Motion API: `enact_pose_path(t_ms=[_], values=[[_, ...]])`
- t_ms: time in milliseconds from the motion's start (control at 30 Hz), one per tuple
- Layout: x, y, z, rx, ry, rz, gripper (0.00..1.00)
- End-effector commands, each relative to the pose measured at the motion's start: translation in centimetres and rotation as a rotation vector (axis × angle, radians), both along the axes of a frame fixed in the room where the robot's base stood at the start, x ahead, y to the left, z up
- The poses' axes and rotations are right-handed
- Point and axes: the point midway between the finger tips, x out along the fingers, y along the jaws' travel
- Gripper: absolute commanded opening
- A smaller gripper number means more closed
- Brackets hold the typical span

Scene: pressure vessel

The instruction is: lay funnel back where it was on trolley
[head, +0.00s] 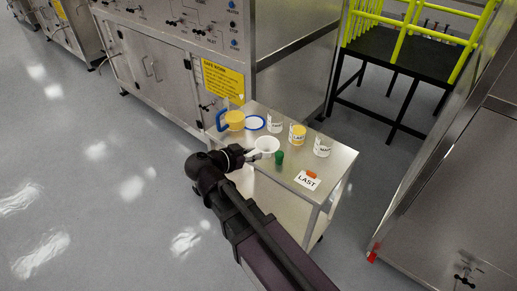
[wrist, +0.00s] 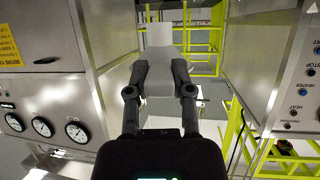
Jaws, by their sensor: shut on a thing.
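In the wrist view my gripper's fingers (wrist: 160,90) close around a pale grey shape, whose outline is not clear enough to name.
A steel cabinet (head: 160,65) is behind. Floor at left is clear.

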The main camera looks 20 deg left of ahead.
Motion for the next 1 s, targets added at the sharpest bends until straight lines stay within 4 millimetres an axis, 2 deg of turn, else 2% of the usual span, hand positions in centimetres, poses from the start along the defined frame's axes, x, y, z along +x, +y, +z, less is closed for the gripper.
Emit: enact_pose_path(t_ms=[267,800,1000], values=[[0.2,0.0,-1.2,0.000,0.001,0.014,0.00],[2.1,-0.5,-8.7,0.002,0.002,0.125,0.00],[2.6,-0.5,-10.3,0.002,0.001,0.159,0.00]])
